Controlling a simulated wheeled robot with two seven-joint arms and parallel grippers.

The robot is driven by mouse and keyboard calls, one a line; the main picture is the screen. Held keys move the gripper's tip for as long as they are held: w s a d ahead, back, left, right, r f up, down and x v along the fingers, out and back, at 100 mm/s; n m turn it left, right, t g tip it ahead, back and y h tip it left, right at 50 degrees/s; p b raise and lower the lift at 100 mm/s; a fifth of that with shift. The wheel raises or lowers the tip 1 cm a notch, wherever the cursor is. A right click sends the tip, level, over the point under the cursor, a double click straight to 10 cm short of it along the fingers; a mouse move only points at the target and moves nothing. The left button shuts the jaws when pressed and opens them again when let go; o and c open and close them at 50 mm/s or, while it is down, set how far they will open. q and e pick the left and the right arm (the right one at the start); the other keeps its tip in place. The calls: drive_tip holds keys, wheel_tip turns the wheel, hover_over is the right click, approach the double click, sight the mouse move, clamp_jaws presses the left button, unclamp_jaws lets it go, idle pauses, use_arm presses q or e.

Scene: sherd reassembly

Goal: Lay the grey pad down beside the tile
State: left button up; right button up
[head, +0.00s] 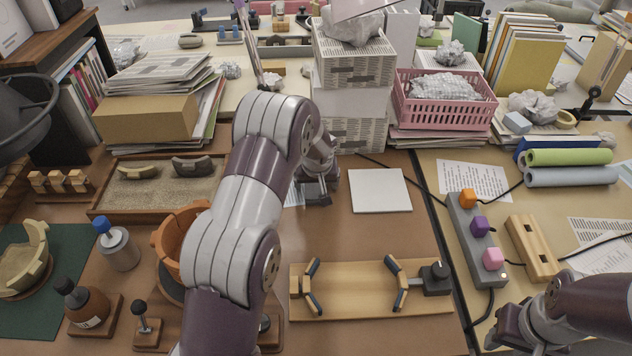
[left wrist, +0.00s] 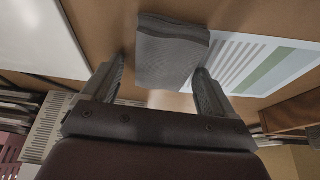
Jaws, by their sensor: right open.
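The white square tile (head: 380,190) lies flat on the brown table, right of my left gripper (head: 318,192). The tile also shows at the upper left of the left wrist view (left wrist: 40,35). In that view the grey pad (left wrist: 170,52) is at the fingertips of my left gripper (left wrist: 160,80), beside the tile with a strip of table between. The fingers stand apart, with a gap between the left finger and the pad. Whether the pad fully rests on the surface is unclear. In the head view my gripper mostly hides it. My right gripper (head: 515,330) is open and empty at the lower right.
A printed sheet (left wrist: 250,65) lies by the pad. Stacked paper boxes (head: 350,100) stand behind my left gripper. A wooden clamp board (head: 350,290) lies in front of the tile. A cable runs right of the tile to a strip with coloured knobs (head: 475,235).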

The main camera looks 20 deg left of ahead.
idle(0.3)
use_arm(q)
drive_tip(key=shift+s+r, duration=0.1)
drive_tip(key=shift+r, duration=0.35)
drive_tip(key=s+p+v, duration=0.1)
drive_tip(key=v, duration=1.1)
drive_tip(key=s+d+m+g, duration=0.1)
drive_tip(key=s+d, duration=0.1)
drive_tip(key=s, duration=0.5)
drive_tip(key=s+d+f+m+g+h, duration=0.1)
drive_tip(key=s+d+m, duration=0.1)
drive_tip(key=s, duration=0.6)
drive_tip(key=s+d+m+h, duration=0.1)
drive_tip(key=s+d+m, duration=0.1)
drive_tip(key=s, duration=0.6)
drive_tip(key=shift+d+f+g, duration=0.3)
drive_tip(key=shift+d+g, duration=0.1)
drive_tip(key=shift+d, duration=0.45)
drive_tip(key=shift+s+f, duration=0.1)
drive_tip(key=shift+s, duration=0.05)
